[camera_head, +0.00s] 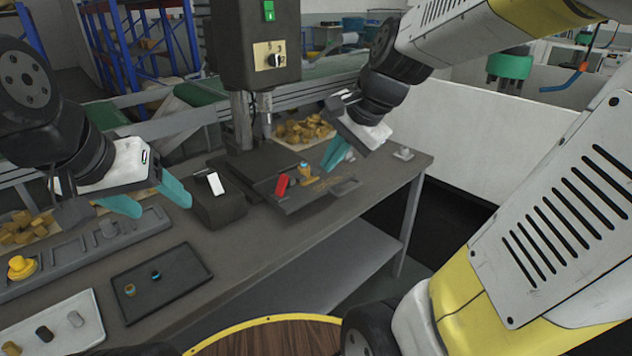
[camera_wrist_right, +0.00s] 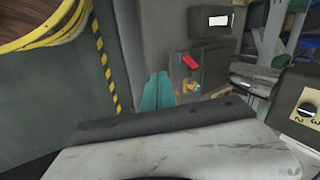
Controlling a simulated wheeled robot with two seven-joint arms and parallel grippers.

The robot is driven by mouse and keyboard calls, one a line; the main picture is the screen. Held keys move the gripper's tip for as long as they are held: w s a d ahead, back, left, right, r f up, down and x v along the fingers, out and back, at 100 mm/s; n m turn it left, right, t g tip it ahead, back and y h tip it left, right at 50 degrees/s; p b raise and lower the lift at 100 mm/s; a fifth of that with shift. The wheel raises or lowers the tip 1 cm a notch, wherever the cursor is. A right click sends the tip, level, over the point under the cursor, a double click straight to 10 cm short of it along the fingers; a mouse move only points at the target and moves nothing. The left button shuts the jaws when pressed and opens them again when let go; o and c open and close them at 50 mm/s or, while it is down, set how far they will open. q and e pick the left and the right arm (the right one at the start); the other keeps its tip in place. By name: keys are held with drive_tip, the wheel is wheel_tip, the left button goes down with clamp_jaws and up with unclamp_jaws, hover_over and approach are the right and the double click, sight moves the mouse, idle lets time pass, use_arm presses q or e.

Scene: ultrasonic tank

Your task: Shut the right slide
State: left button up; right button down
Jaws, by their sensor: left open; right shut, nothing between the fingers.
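A dark fixture plate (camera_head: 345,187) at the table's right part carries a red block-shaped piece (camera_head: 282,185) and a small blue-topped brass part (camera_head: 305,171). The red piece also shows in the right wrist view (camera_wrist_right: 190,62). My left gripper (camera_head: 150,198) is open and empty over the table's left.
A press column (camera_head: 241,120) with a control box (camera_head: 255,40) stands behind the fixture. A black tray (camera_head: 185,265), a white tray (camera_head: 85,340) and bins of brass pieces (camera_head: 305,130) lie around. The table's front right top is clear.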

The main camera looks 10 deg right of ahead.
drive_tip(key=w+d+f+m+g+h, duration=0.1)
drive_tip(key=w+d+f+m, duration=0.4)
drive_tip(key=w+f+m, duration=0.4)
drive_tip(key=w+d+f+m, duration=0.5)
drive_tip(key=w+m, duration=0.1)
drive_tip(key=m, duration=0.5)
drive_tip(key=x, duration=0.9)
drive_tip(key=shift+a, duration=0.2)
drive_tip(key=shift+w+a+f, duration=0.1)
drive_tip(key=shift+w+a, duration=0.25)
drive_tip(key=shift+w, duration=0.3)
drive_tip(key=shift+w+a+f, duration=0.1)
drive_tip(key=shift+w+a, duration=0.3)
drive_tip(key=shift+w, duration=0.25)
drive_tip(key=shift+w+a, duration=0.35)
drive_tip(key=shift+w, duration=0.25)
